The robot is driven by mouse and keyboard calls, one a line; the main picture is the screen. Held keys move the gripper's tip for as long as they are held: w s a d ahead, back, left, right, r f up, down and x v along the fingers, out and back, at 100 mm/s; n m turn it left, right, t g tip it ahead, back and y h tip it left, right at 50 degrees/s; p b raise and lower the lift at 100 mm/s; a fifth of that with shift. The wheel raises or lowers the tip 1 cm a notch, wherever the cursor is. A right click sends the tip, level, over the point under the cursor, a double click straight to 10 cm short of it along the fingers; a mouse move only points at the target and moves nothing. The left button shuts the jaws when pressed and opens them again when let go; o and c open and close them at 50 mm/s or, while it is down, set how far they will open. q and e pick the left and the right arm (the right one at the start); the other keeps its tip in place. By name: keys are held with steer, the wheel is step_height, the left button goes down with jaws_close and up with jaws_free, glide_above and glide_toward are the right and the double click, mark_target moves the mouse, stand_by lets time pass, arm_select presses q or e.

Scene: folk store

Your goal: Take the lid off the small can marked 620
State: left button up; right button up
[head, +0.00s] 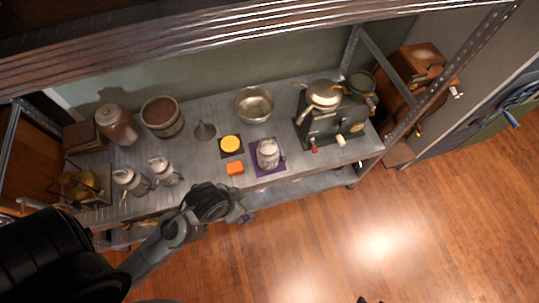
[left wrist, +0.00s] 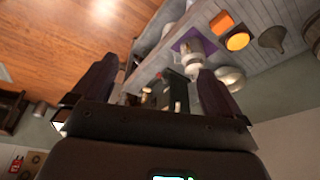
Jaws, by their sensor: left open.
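A small pale can (head: 268,154) with a side handle stands upright on a purple mat (head: 261,170) on the shelf. Its top looks covered; the marking is too small to read. In the left wrist view the can (left wrist: 193,57) and mat (left wrist: 207,46) show beyond my right-hand finger. A yellow disc lies on a dark square (head: 223,154), left of the can. My left gripper (head: 243,214) is at the shelf's front edge, in front of and left of the can and apart from it. In the left wrist view my left gripper (left wrist: 160,85) is open, with nothing between its fingers.
An orange block (head: 235,168) lies in front of the dark square. A metal bowl (head: 254,104) and funnel (head: 204,131) stand behind. A dark machine (head: 333,124) with a pan is on the right. Two pale canisters stand left. An upper shelf overhangs the back.

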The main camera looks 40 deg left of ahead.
stand_by(0.4)
arm_select(q)
steer(key=c, duration=1.2)
steer(key=shift+o, duration=0.2)
